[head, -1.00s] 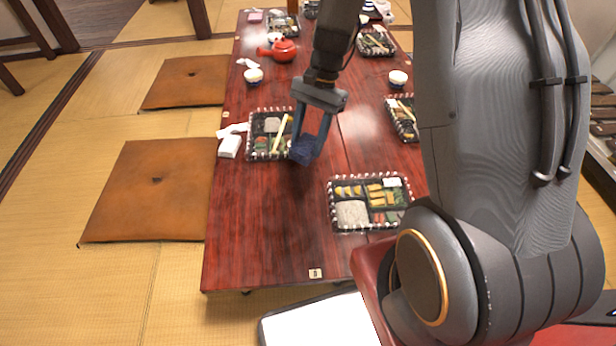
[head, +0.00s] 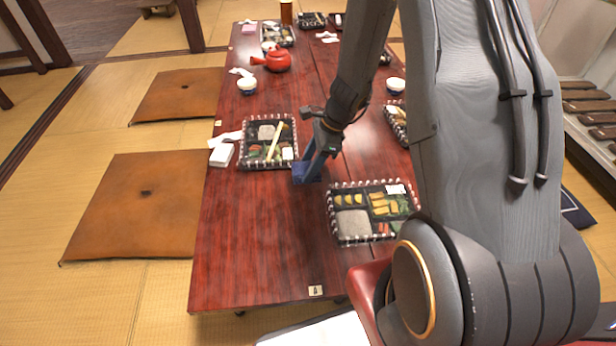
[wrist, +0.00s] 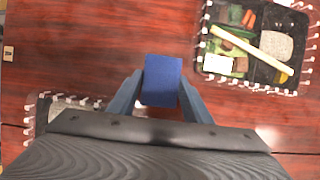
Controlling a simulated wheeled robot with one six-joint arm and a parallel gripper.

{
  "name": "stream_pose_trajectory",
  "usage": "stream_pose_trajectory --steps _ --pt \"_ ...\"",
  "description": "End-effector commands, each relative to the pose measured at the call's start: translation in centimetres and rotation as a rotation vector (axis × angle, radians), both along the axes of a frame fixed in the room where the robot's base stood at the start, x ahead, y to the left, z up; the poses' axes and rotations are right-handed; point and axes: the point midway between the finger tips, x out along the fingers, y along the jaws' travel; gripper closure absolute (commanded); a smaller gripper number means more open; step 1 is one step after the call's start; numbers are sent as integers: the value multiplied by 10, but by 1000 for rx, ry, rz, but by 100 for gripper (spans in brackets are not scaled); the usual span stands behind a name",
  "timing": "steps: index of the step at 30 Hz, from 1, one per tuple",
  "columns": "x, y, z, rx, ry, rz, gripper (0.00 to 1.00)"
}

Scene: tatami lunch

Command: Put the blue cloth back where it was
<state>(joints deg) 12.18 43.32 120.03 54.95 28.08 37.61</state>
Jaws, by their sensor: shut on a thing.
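The blue cloth (wrist: 162,80) is a small dark blue folded block. In the wrist view it sits between the two fingertips of my gripper (wrist: 158,92), which is shut on it. In the head view my gripper (head: 308,172) points down over the red-brown table (head: 250,240), with the cloth (head: 303,177) at its tips. The cloth is between two bento boxes. I cannot tell whether it touches the table top.
One bento box (head: 268,164) with chopsticks lies left of the gripper, and another (head: 352,237) lies nearer on the right. The near left table top is clear.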

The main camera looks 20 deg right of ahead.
Motion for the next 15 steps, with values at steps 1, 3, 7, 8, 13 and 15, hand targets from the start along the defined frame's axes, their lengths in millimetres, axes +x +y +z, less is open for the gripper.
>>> stream_pose_trajectory --steps 1,3,7,8,13,15 --pt "0 0 -5 0 1 0 76" --pt "0 0 -13 0 2 1 76" --pt "0 0 -32 0 2 1 76" --pt "0 0 -35 -1 1 0 76" --pt "0 0 -35 -1 -1 1 76" --pt "0 0 -35 0 -2 1 76"
